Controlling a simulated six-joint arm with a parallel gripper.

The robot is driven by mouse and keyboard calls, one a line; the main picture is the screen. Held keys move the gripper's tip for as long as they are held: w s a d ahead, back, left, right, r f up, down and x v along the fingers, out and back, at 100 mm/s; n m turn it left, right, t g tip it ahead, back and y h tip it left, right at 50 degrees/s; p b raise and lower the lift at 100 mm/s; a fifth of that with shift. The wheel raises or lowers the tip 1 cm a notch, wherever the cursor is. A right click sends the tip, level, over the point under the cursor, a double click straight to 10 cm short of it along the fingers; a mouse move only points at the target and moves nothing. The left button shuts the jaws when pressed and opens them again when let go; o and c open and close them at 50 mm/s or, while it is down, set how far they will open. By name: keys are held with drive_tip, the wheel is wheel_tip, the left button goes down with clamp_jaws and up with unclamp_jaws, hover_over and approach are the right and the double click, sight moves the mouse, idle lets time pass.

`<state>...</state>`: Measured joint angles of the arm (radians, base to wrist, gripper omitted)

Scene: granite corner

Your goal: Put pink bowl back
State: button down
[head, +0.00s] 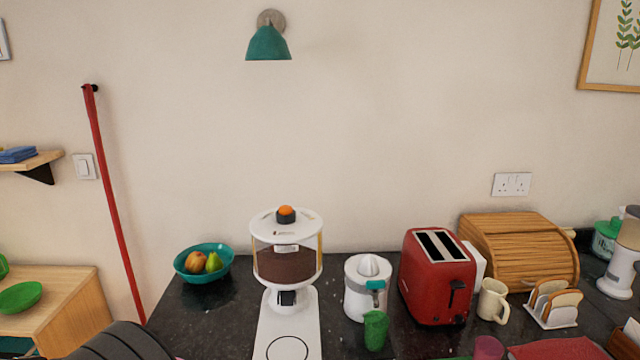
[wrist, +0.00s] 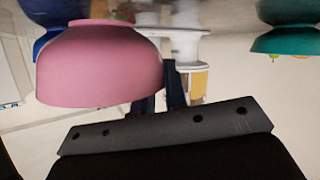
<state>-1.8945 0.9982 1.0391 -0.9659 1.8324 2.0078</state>
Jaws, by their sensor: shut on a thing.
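The pink bowl (wrist: 100,68) fills the left half of the wrist view, which looks upside down, with the bowl's rim lower in the picture and its base higher. My gripper (wrist: 164,88) shows there as dark fingers at the bowl's right edge, shut on it. The exact contact is partly hidden behind the bowl. The pink bowl does not show in the head view.
A teal bowl of fruit (head: 204,264) sits on the dark counter, beside a white dispenser (head: 287,262). A juicer (head: 368,290), red toaster (head: 437,278) and bread box (head: 520,252) stand rightward. A green bowl (head: 20,297) rests on a wooden cabinet at left. A blue bowl (wrist: 55,12) shows behind the pink one.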

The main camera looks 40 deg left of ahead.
drive_tip(key=w+d, duration=0.2)
drive_tip(key=w, duration=0.7)
drive_tip(key=w+d, duration=0.2)
drive_tip(key=w, duration=0.7)
drive_tip(key=w+d, duration=0.2)
drive_tip(key=w, duration=0.7)
drive_tip(key=shift+w+d+f, duration=0.15)
drive_tip(key=shift+w+f, duration=0.3)
drive_tip(key=shift+f, duration=0.2)
drive_tip(key=a+v, duration=0.1)
drive_tip(key=v, duration=1.5)
drive_tip(key=shift+s, duration=0.25)
drive_tip(key=shift+a, duration=0.15)
